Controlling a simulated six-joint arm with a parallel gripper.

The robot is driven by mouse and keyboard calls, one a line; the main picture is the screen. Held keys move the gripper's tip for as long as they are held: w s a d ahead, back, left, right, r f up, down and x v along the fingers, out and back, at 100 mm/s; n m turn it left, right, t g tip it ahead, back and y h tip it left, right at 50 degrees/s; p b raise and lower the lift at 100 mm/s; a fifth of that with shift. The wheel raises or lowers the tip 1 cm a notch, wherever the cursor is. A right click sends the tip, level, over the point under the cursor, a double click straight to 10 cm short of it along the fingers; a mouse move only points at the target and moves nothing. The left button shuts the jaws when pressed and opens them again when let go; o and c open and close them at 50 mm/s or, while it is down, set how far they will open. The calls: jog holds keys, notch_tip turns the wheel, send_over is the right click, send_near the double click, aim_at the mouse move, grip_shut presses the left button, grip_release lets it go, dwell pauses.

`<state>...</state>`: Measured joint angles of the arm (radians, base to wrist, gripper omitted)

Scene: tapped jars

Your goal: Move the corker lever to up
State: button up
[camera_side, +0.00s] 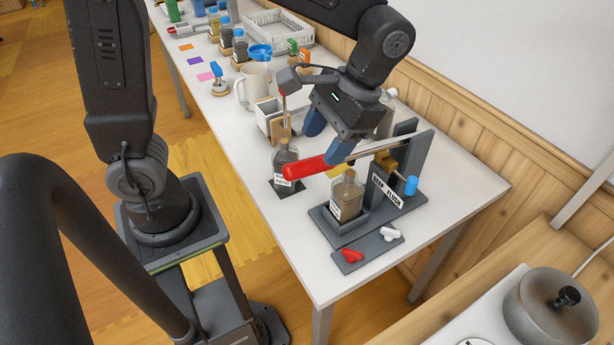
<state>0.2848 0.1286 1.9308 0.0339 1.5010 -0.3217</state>
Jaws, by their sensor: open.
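The corker (411,160) is a dark grey stand with an upright post near the front right of the white table. Its lever (380,146) is a metal rod with a red handle (305,168), reaching out to the left over a bottle (347,196) on the corker's base. The lever slopes slightly down toward the handle. My gripper (327,142) is open, its blue fingers pointing down just above and behind the red handle. One finger is close to the lever near the handle's right end; I cannot tell whether they touch.
A dark bottle (284,158) stands on a small dark mat left of the handle. A grey plate (367,252) with a red and a white piece lies in front of the corker. A white mug (252,86), more bottles and a white crate (280,31) stand farther back.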

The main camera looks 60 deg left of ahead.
aim_at(313, 159)
jog(key=a+v, duration=0.1)
jog(key=v, duration=0.4)
jog(key=s+f+t, duration=0.1)
jog(key=f+t, duration=0.1)
jog(key=f, duration=0.2)
jog(key=a+f+t, duration=0.1)
jog(key=f+t, duration=0.1)
jog(key=f, duration=0.1)
jog(key=s+f+t, duration=0.1)
jog(key=f+t, duration=0.2)
jog(key=f, duration=0.1)
jog(key=shift+s+a+f+h, duration=0.2)
jog(key=shift+s+f+h, duration=0.1)
jog(key=shift+s+h, duration=0.1)
jog(key=shift+s+d+f+t+h, duration=0.1)
jog(key=shift+s+f+t+h, duration=0.4)
jog(key=shift+s+f+t, duration=0.45)
jog(key=shift+w, duration=0.15)
